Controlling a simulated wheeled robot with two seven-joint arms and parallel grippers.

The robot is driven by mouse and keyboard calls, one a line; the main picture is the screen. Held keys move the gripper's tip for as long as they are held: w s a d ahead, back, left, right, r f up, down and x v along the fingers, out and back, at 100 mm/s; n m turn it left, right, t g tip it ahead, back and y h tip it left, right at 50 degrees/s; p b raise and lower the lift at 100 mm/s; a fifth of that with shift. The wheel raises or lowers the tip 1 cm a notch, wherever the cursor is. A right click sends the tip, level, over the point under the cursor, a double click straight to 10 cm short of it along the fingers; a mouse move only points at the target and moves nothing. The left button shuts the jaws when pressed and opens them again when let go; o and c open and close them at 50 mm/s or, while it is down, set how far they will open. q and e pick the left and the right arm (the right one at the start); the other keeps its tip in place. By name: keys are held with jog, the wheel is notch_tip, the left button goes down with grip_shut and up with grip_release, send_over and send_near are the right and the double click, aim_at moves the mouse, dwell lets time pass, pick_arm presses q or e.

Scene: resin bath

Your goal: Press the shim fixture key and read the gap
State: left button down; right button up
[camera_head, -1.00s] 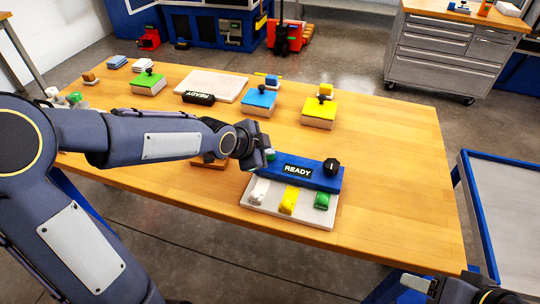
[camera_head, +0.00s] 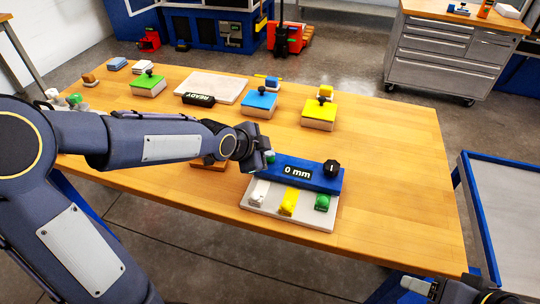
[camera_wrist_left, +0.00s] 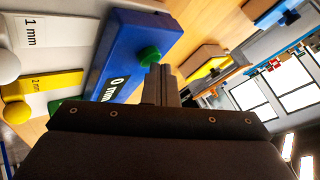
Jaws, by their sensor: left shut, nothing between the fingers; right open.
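The blue shim fixture (camera_head: 300,172) lies on the wooden table, and its display (camera_head: 297,172) reads "0 mm". A green round key (camera_head: 270,156) sits at its left end; it also shows in the left wrist view (camera_wrist_left: 149,55). My left gripper (camera_head: 262,163) is shut and empty at that end, its fingertips right by the key. I cannot tell whether they touch it. A pale board (camera_head: 250,208) in front carries white (camera_head: 260,191), yellow (camera_head: 288,203) and green (camera_head: 322,203) shims. My right gripper (camera_head: 425,288) is open at the bottom right, away from the fixture.
Behind are a blue block (camera_head: 259,104), a yellow block (camera_head: 320,115), a green block (camera_head: 148,87) and a pale plate (camera_head: 222,84) with a black "READY" display (camera_head: 198,99). The table's right side is clear.

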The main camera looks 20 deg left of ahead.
pick_arm(q)
jog(key=shift+r+p, duration=0.4)
jog(key=shift+r, duration=0.3)
notch_tip(320, 180, up, 5)
jog(key=p, duration=0.4)
dwell(0.6)
jog(key=s+a+n+g, duration=0.1)
jog(key=s+a+n, duration=0.1)
jog(key=s+n, duration=0.6)
jog(key=s+a+r+n+g, duration=0.1)
jog(key=s+a+n, duration=0.2)
jog(key=s+n, duration=0.5)
jog(key=s, duration=1.1)
jog(key=shift+g, duration=0.3)
